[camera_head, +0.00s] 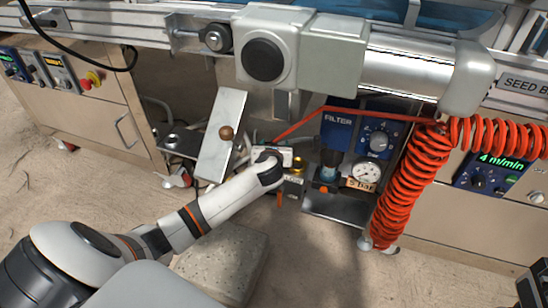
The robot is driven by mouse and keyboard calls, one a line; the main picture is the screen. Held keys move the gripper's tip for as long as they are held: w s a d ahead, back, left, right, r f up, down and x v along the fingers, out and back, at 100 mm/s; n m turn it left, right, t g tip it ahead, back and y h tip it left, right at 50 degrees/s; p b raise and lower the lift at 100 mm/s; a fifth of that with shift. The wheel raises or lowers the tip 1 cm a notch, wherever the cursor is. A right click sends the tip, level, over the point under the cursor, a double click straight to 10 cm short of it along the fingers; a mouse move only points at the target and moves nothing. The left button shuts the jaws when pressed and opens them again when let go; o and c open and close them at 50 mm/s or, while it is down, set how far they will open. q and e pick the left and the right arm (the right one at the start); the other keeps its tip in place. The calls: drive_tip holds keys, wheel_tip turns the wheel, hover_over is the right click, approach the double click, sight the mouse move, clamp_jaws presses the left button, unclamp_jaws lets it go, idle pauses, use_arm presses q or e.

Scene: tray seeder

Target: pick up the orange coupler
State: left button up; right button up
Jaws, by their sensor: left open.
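My left arm comes in from the lower left, and its wrist ends at the valve parts under the machine. My left gripper (291,176) is open there, partly hidden by its own wrist and hard to tell from the fittings. A small orange piece (280,198) shows just below it and may be the orange coupler; I cannot tell its full shape. I see nothing clearly held between the fingers. Another small orange part (325,187) sits at the foot of the blue filter unit (340,131), right of the gripper. My right gripper is not clearly seen.
A red coiled hose (402,185) hangs at the right, with a straight red line running left from it. A pressure gauge (367,173) is beside the filter. A tilted metal plate with a brown knob (226,132) stands left of my wrist. A stone block (222,262) lies below my forearm.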

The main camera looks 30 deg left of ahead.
use_arm(q)
drive_tip(key=c, duration=1.1)
drive_tip(key=shift+r, duration=0.1)
drive_tip(key=shift+c, duration=0.2)
drive_tip(key=shift+r, duration=0.1)
